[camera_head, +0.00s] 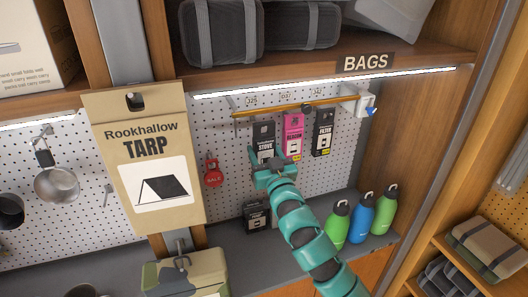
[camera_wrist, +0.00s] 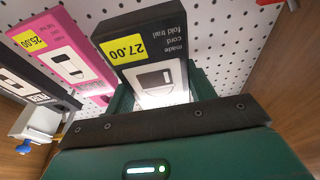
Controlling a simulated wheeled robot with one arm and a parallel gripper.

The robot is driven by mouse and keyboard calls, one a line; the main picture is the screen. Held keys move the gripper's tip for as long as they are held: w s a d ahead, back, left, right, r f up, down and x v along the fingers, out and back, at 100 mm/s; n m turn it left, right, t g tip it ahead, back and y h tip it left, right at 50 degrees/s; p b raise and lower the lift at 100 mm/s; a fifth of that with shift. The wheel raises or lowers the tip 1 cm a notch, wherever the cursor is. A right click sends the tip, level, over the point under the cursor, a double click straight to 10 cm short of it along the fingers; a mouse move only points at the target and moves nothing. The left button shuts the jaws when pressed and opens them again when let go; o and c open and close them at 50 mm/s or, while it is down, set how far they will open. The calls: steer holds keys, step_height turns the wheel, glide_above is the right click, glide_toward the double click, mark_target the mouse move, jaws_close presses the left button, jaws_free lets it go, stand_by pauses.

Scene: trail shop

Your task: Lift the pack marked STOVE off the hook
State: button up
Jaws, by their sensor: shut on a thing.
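The dark STOVE pack (camera_head: 263,134) hangs at the left of the row under the orange bar. My gripper (camera_head: 267,168) is at its lower part, coming from below. In the wrist view, the dark pack with a yellow 27.00 tag (camera_wrist: 145,55) stands between the jaws of my gripper (camera_wrist: 155,95). My gripper is shut on this pack. In the head view its lower end is hidden by my gripper. The pack's upper end and its hook are not clear in the wrist view.
A pink pack (camera_head: 293,135) and a black FILTER pack (camera_head: 323,132) hang to the right, close beside it. The orange bar (camera_head: 290,107) runs above. Bottles (camera_head: 361,215) and a dark box (camera_head: 256,216) stand on the shelf below.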

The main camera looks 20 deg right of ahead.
steer(key=shift+s+d+r+p, duration=0.1)
steer(key=shift+s+p, duration=0.1)
steer(key=shift+s, duration=0.85)
steer(key=shift+s+a+r+p, duration=0.1)
steer(key=shift+s+p, duration=0.1)
steer(key=shift+s, duration=0.9)
steer(key=shift+s+d+r+p, duration=0.1)
steer(key=shift+s+p, duration=0.1)
steer(key=shift+s, duration=0.85)
steer(key=shift+f, duration=0.1)
